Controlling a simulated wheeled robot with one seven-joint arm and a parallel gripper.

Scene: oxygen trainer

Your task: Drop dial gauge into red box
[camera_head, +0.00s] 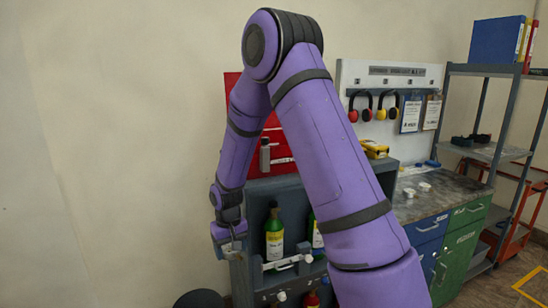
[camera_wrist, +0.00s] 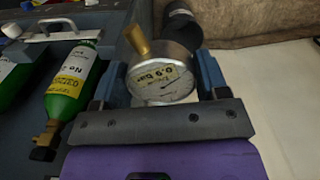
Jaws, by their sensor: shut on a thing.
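The dial gauge (camera_wrist: 165,85) has a round white face, a metal rim and a brass stem, and sits between the two fingers of my gripper (camera_wrist: 158,72) in the wrist view. The fingers are shut on it. In the head view my gripper (camera_head: 231,243) hangs low at the left of the grey rack, and the gauge is too small to make out there.
Green bottles (camera_head: 274,236) stand in the grey rack (camera_head: 257,205), beside my gripper; one green bottle (camera_wrist: 68,88) also shows in the wrist view. A workbench (camera_head: 440,192) with drawers and a shelf unit (camera_head: 497,110) stand to the right. The wall at left is bare.

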